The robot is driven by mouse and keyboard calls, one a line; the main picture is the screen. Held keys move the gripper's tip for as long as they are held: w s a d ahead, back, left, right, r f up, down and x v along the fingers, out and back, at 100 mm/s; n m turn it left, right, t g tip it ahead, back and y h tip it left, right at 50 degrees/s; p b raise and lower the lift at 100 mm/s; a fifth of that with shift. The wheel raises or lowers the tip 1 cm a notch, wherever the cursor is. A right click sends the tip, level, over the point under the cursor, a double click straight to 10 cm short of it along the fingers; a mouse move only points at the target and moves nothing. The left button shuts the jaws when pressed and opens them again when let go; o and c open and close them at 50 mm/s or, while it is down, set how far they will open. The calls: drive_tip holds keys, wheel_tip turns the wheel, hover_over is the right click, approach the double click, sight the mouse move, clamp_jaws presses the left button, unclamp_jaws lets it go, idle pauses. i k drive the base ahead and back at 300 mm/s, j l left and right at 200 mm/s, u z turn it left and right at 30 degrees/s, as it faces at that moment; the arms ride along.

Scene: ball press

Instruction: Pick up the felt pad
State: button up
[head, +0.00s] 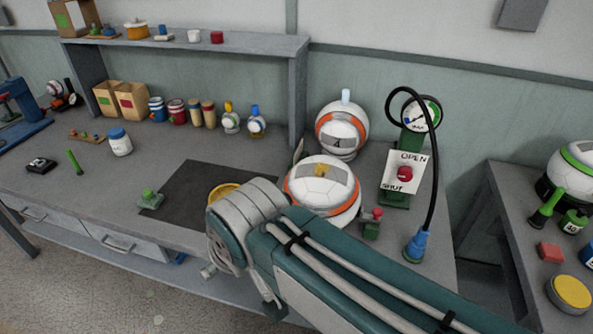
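I cannot pick out the felt pad for certain. A yellow round thing (223,192) lies on the dark mat (190,180), partly hidden behind my arm. A small green block-like thing (150,199) is at the mat's left edge. On the right bench, a yellow-topped round thing (571,291) and a red block (550,252) lie near the front. My arm reaches in from the lower right, its joint over the workbench's front edge. My gripper does not show; the arm hides what is below it.
A white-orange ball (321,190) sits just behind my arm, with another ball (341,130) behind it. A green stand with an open/shut sign (403,172), gauge and black hose is to the right. Jars line the back under a shelf (200,42).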

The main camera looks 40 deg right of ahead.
sight(150, 199)
drive_tip(key=z, duration=0.25)
drive_tip(key=i+j+z, duration=0.2)
drive_tip(key=j+z, duration=0.25)
drive_tip(key=i+j+z, duration=0.2)
drive_tip(key=z, duration=0.25)
drive_tip(key=i+j+z, duration=0.1)
drive_tip(key=j, duration=0.5)
drive_tip(key=i+j, duration=0.15)
drive_tip(key=j, duration=0.45)
drive_tip(key=i+j+z, duration=0.15)
drive_tip(key=j, duration=0.45)
